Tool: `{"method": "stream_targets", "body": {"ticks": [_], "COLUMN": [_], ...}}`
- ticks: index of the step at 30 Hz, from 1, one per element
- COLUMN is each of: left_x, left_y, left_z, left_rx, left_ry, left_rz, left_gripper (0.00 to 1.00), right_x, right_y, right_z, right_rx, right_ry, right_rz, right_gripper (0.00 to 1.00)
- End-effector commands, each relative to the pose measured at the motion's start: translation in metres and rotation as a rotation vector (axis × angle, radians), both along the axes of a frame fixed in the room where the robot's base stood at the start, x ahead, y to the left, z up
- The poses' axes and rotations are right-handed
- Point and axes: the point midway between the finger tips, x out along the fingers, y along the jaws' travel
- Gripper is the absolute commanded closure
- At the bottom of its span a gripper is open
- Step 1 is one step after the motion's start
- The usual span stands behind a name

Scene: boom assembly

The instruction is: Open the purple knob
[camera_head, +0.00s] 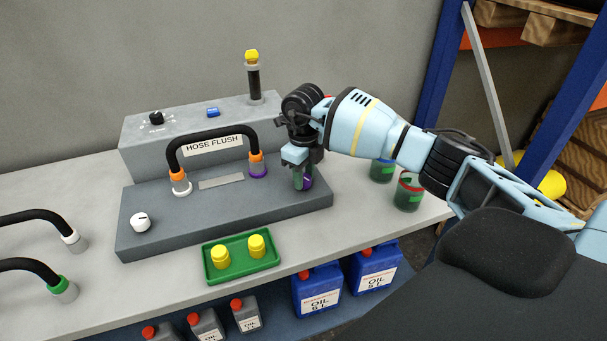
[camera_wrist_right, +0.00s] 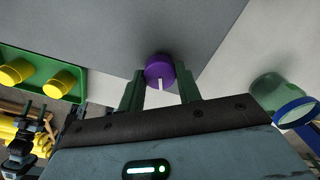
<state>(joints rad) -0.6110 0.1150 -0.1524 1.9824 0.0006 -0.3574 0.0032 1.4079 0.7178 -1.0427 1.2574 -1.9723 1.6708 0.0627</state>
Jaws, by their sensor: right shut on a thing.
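The purple knob (camera_head: 308,183) stands at the right end of the grey hose flush panel (camera_head: 150,230). My right gripper (camera_head: 303,178) reaches down onto it from above, and its fingers partly hide it in the head view. In the right wrist view the purple knob (camera_wrist_right: 159,72), with a white mark on its face, sits between the two green fingers of my right gripper (camera_wrist_right: 160,88). The gripper is shut on the knob.
A black hose (camera_head: 212,131) arches over the panel between orange-collared fittings. A white knob (camera_head: 140,222) is at the panel's left. A green tray (camera_head: 241,270) with yellow caps lies in front. Green jars (camera_head: 408,192) stand right of the panel.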

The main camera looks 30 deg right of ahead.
Motion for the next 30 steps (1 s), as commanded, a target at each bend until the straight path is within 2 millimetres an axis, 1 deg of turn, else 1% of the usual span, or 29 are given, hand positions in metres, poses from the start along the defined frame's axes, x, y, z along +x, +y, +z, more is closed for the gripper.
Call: {"method": "stream_targets", "body": {"ticks": [6, 12, 18, 29, 30], "left_x": [-0.002, -0.0025, -0.0023, -0.0017, -0.0017], "left_y": [0.0, -0.0001, -0.0002, -0.0004, -0.0004], "left_z": [-0.0026, -0.0035, -0.0037, -0.0034, -0.0034], "left_rx": [0.0, 0.0, 0.0, 0.0, 0.0], "left_ry": [0.006, 0.007, 0.007, 0.006, 0.006], "left_rz": [-0.001, 0.0, 0.0, 0.0, 0.0], "left_gripper": [0.44, 0.44, 0.44, 0.44, 0.44], "right_x": [0.0005, 0.0006, 0.0006, 0.0007, 0.0007], "right_y": [-0.0005, -0.0003, -0.0002, -0.0002, -0.0001], "right_z": [0.0003, 0.0006, 0.0009, 0.0011, 0.0011], "right_rx": [-0.001, -0.001, -0.001, 0.0, 0.0], "right_ry": [-0.002, -0.003, -0.003, -0.003, -0.003], "right_rz": [0.136, 0.216, 0.249, 0.253, 0.253], "right_gripper": [0.89, 0.89, 0.89, 0.89, 0.65]}}
